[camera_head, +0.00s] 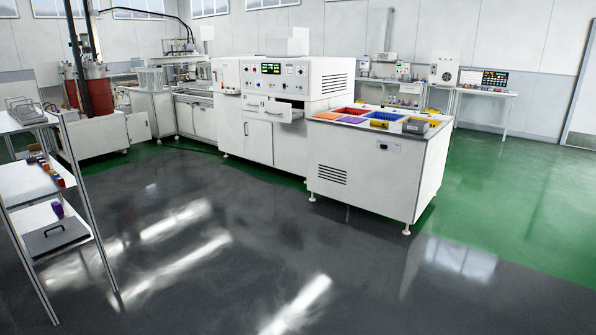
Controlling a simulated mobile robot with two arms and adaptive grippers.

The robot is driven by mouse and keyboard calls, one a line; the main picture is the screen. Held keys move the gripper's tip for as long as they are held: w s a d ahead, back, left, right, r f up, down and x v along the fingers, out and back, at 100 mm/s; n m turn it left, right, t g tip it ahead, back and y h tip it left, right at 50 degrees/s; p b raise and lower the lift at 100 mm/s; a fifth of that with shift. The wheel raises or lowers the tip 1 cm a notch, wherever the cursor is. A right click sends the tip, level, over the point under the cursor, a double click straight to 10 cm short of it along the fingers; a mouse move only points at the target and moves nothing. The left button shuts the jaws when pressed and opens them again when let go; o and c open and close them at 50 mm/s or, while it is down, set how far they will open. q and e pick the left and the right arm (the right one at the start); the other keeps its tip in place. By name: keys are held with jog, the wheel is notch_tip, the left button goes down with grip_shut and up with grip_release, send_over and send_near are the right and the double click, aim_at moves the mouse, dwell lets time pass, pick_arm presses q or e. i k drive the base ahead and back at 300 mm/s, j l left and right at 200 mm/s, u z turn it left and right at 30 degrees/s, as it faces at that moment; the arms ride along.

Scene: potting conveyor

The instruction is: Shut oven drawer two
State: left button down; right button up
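The white oven cabinet (290,85) stands beyond the middle of the floor, with a control panel and green displays (270,69) on its front. Below the panel a drawer (272,107) sticks out of the front, so it stands open. Its white front is ahead of the cabinet face, and part of its inside shows at the right. I cannot read any number on the drawer. Neither of my grippers is in view.
A white bench (380,183) with coloured bins on top stands right of the oven. A metal shelf rack (90,225) is close on the left. Machines and a counter (197,118) line the back left. The dark floor (230,235) in front is clear.

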aim_at(283, 113)
jog(key=i, duration=5.9)
